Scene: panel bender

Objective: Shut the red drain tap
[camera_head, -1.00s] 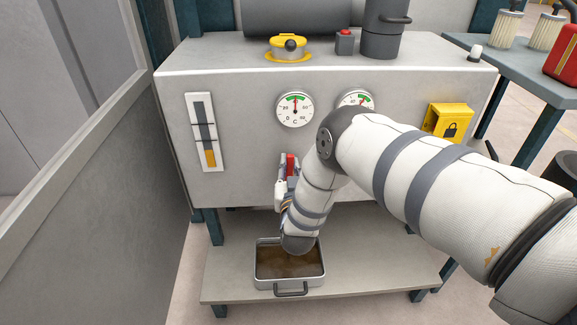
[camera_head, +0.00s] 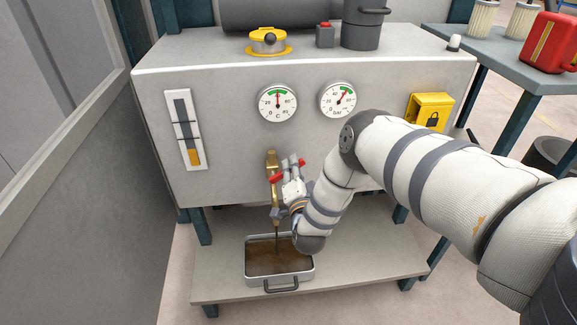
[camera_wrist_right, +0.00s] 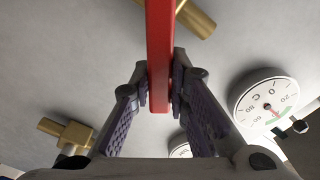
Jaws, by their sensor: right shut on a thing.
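The drain tap is a brass fitting (camera_head: 272,162) on the front of the grey machine, with its spout pointing down. Its red lever (camera_head: 275,178) lies tilted, its right end higher than its left in the head view. My right gripper (camera_head: 289,166) is at the lever, just right of the brass body. In the right wrist view its two fingers (camera_wrist_right: 161,95) are closed on either side of the red lever (camera_wrist_right: 159,40). Brown liquid (camera_head: 277,236) runs from the spout into a metal tray (camera_head: 251,279) below. My left gripper is not in view.
Two round gauges (camera_head: 278,102) and a level strip (camera_head: 184,130) sit above the tap. A yellow lock box (camera_head: 430,112) is at the right of the front face. The lower shelf (camera_head: 350,262) has free room right of the tray. A partition (camera_head: 85,200) stands at the left.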

